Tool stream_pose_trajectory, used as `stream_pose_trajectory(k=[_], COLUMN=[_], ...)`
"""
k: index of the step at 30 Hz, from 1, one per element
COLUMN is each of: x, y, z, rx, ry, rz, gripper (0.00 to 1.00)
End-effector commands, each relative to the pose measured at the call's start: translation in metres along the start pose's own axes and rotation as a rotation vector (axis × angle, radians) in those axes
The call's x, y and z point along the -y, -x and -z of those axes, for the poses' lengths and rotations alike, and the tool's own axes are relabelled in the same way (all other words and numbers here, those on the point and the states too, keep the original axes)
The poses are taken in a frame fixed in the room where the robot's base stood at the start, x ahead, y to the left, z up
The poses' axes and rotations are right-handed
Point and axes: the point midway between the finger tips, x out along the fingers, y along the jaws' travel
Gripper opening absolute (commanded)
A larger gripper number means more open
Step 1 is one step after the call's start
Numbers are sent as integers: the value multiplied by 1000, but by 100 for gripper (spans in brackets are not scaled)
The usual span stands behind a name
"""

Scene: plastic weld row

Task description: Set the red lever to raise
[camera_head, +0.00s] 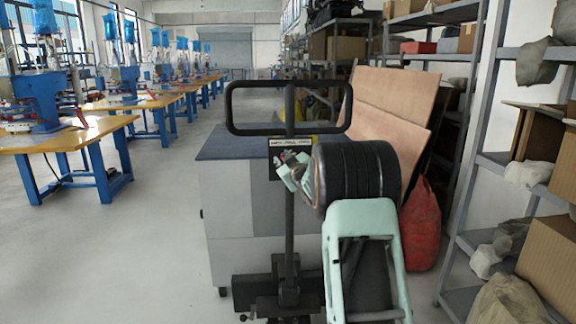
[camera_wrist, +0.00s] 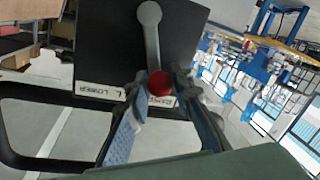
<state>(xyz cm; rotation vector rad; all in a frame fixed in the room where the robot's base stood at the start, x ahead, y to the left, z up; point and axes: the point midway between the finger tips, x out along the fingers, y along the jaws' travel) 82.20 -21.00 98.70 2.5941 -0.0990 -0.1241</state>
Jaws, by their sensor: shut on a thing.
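The red lever's round red knob (camera_wrist: 160,83) shows in the wrist view, at the end of a grey lever arm (camera_wrist: 151,35) on a dark plate (camera_wrist: 115,45). My gripper (camera_wrist: 163,94) has its two fingers on either side of the knob and is shut on it. A white label strip (camera_wrist: 98,90) below the plate reads LOWER to the left; another word by the knob is partly hidden by the fingers. In the head view my gripper (camera_head: 291,170) is at the plate under the black handle loop (camera_head: 289,83), and hides the lever.
The handle stands on a dark column (camera_head: 289,235) with a black base (camera_head: 285,290). A grey cabinet (camera_head: 228,215) stands behind it. A red sack (camera_head: 420,225) and shelves (camera_head: 470,160) are to the right. Workbenches (camera_head: 60,140) stand left, with clear floor (camera_head: 130,250) between.

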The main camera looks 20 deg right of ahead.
Motion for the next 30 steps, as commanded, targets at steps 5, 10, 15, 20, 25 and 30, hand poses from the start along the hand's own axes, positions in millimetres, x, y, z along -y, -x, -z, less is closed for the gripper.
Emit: stream_pose_trajectory(k=[5,10,15,20,25,30], x=[9,13,14,15,15,16], y=[-2,-2,-3,-3,-3,-3], z=[-1,0,0,1,1,1], rx=[20,33,40,42,42,42], ry=[106,172,206,213,213,212], rz=[4,7,8,9,10,10], gripper=[0,0,0,0,0,29])
